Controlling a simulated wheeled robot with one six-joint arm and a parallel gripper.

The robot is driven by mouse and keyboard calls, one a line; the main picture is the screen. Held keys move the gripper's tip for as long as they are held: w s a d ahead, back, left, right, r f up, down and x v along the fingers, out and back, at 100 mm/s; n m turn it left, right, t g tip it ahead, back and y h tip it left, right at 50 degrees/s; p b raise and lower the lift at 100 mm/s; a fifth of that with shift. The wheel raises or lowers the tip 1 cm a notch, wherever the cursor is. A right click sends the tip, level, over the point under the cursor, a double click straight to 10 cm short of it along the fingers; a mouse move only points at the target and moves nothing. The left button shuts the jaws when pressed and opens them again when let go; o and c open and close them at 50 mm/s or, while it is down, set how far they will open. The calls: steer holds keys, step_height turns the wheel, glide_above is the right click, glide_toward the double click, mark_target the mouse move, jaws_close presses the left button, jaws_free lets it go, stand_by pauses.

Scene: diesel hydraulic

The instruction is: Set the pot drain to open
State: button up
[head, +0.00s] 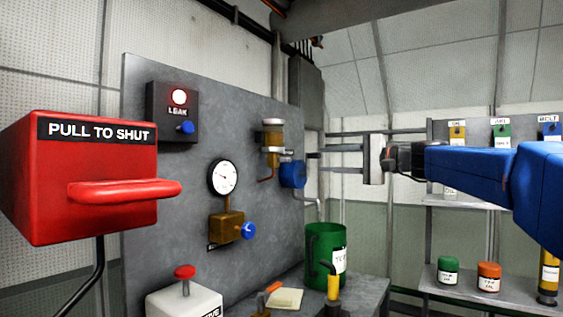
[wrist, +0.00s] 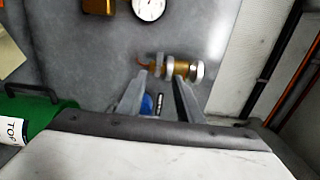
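The pot (head: 273,137) is an amber bowl with a pale cap on the grey panel; it also shows in the wrist view (wrist: 181,68). A round blue knob (head: 293,174), seemingly its drain, sits just below and right of it. The knob (wrist: 147,104) shows between my fingers in the wrist view, beside a small dark bar. My gripper (head: 308,162) is open and empty, its fingers pointing at the panel near the knob. The wrist view shows the fingers spread (wrist: 163,82). I cannot tell whether they touch anything. The drain's setting is not readable.
A gauge (head: 224,177) and a brass valve with a blue knob (head: 248,230) are left of the pot. A green can (head: 319,250) stands below. A red PULL TO SHUT box (head: 95,185) juts out at left. Shelves (head: 455,205) stand at right.

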mark_target(283, 160)
steer(key=x, duration=1.7)
steer(key=shift+c, duration=0.4)
jaws_close()
